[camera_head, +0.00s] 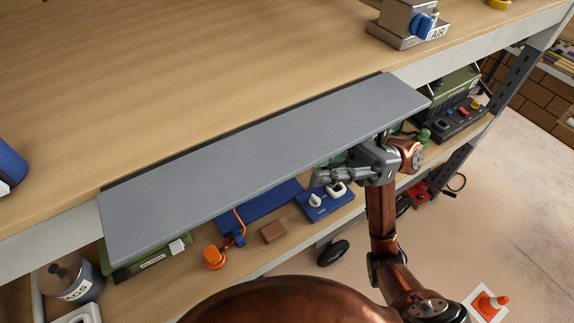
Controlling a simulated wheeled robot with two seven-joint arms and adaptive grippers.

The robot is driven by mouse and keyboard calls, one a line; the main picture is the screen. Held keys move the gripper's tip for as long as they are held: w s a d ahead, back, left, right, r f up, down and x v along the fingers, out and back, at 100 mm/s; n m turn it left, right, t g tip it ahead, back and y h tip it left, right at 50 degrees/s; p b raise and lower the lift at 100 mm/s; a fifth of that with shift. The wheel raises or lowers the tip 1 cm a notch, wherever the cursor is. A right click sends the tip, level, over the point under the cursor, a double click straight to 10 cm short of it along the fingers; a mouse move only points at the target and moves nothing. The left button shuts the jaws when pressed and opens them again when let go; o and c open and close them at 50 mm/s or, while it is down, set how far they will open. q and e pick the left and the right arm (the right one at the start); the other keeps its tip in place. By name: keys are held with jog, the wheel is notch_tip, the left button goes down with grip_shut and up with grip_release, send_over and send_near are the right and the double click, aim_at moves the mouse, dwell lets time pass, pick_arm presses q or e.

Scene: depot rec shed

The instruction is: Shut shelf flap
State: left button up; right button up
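The shelf flap (265,160) is a long, flat grey panel. It is swung up and sticks out towards me from the front edge of the wooden top, with a dark strip along its back edge. The space below it is open. My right gripper (318,178) is below the flap's front edge, towards its right end, with its fingers pointing left. I cannot tell whether it touches the flap or how far apart its fingers are. My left gripper is out of view.
Under the flap a lower shelf (300,238) holds an orange tool (214,257), a brown block (273,231) and a blue tray (326,203). A metal unit (408,22) stands on the wooden top (200,70). An orange cone (490,304) is on the floor at right.

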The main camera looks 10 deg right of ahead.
aim_at(290, 173)
jog(key=p+x, duration=0.1)
jog(key=x, duration=0.3)
jog(key=shift+s+a+r+p, duration=0.1)
jog(key=shift+a+r+p, duration=0.1)
jog(key=shift+p, duration=0.15)
jog(key=shift+s+a+r, duration=0.1)
jog(key=shift+a+r, duration=0.05)
jog(key=shift+a, duration=0.4)
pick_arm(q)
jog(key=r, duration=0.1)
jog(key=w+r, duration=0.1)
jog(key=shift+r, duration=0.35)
pick_arm(e)
jog(key=shift+c, duration=0.4)
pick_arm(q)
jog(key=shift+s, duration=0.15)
pick_arm(e)
grip_shut()
